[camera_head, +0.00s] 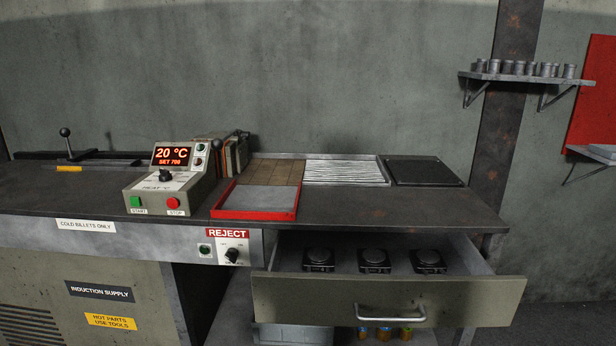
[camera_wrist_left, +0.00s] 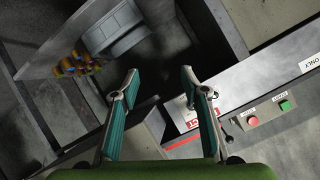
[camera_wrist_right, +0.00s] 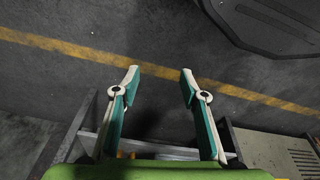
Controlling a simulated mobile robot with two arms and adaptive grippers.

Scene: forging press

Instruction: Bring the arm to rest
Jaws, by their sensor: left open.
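Neither of my arms shows in the head view. My left gripper (camera_wrist_left: 160,75) is open with nothing between its fingers in the left wrist view. Past its fingers are the bench front, part of the red REJECT label (camera_wrist_left: 185,143) and the control box (camera_wrist_left: 262,140) with its green and red buttons. My right gripper (camera_wrist_right: 160,75) is open and empty in the right wrist view. It points at the dark floor with a yellow line (camera_wrist_right: 70,48).
In the head view the bench drawer (camera_head: 455,297) stands pulled out, with three dark blocks (camera_head: 374,260) inside. The control box (camera_head: 172,180) and a red-rimmed tray (camera_head: 253,214) stand on the bench. A wall shelf (camera_head: 525,78) holds several small cylinders. Coloured jars (camera_wrist_left: 75,66) show in the left wrist view.

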